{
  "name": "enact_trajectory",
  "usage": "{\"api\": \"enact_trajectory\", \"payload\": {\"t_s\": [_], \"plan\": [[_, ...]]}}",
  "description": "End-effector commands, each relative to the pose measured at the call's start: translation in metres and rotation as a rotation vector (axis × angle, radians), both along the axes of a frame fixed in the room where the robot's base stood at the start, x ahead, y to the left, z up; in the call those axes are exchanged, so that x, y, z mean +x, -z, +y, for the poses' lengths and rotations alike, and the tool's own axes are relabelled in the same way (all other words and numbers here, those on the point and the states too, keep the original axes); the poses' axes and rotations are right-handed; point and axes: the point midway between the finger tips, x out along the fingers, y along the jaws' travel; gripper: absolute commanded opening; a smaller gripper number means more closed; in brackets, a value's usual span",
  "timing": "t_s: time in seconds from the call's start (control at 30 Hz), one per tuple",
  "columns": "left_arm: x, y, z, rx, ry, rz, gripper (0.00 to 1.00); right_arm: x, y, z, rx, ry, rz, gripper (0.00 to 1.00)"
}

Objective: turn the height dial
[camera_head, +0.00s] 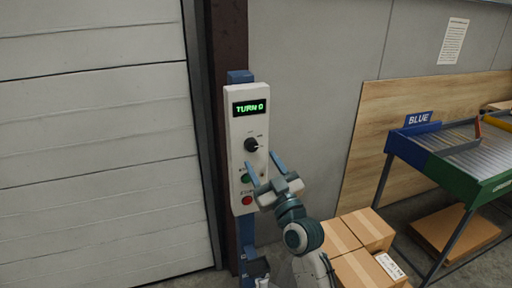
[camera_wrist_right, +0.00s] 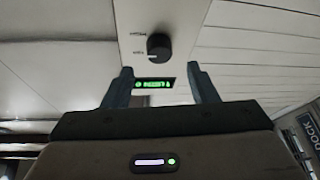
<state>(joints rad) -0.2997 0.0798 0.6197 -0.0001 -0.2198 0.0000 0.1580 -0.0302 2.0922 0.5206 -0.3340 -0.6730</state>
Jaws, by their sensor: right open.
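The black height dial (camera_head: 251,145) is on the white control box (camera_head: 236,158), below a green-lit display (camera_head: 250,107) reading "TURN 0". Its white pointer mark faces right in the head view. My right gripper (camera_head: 261,160) is open and empty just below and in front of the dial, apart from it. In the right wrist view the dial (camera_wrist_right: 160,46) lies beyond the fingertips, centred between my open fingers (camera_wrist_right: 160,69), its mark facing left. A green-lit display (camera_wrist_right: 153,84) shows between the fingers; its text is unclear. My left gripper does not show.
A green button (camera_head: 246,178) and a red button (camera_head: 247,200) are below the dial, near my right fingers. Cardboard boxes (camera_head: 357,236) stand at lower right. A roller conveyor (camera_head: 470,155) with a blue sign is farther right. A shutter door (camera_head: 95,150) fills the left.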

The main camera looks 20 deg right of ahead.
Motion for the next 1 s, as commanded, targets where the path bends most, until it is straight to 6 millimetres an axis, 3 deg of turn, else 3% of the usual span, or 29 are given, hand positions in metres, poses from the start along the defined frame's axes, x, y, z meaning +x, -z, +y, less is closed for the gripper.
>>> {"api": "enact_trajectory", "payload": {"t_s": [0.1,0.3,0.63,0.87,1.0], "plan": [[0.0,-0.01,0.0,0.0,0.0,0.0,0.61,0.019,-0.011,0.003,0.001,0.0,0.0,0.53],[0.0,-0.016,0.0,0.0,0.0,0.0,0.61,0.037,-0.016,0.007,0.0,-0.001,0.002,0.53],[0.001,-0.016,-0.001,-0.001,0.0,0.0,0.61,0.04,-0.016,0.007,0.0,0.0,0.002,0.53],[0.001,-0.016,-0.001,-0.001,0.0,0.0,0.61,0.04,-0.016,0.007,0.0,0.0,0.002,0.1],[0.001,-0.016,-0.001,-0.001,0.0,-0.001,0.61,0.04,-0.016,0.007,0.003,0.0,0.002,0.08]]}}
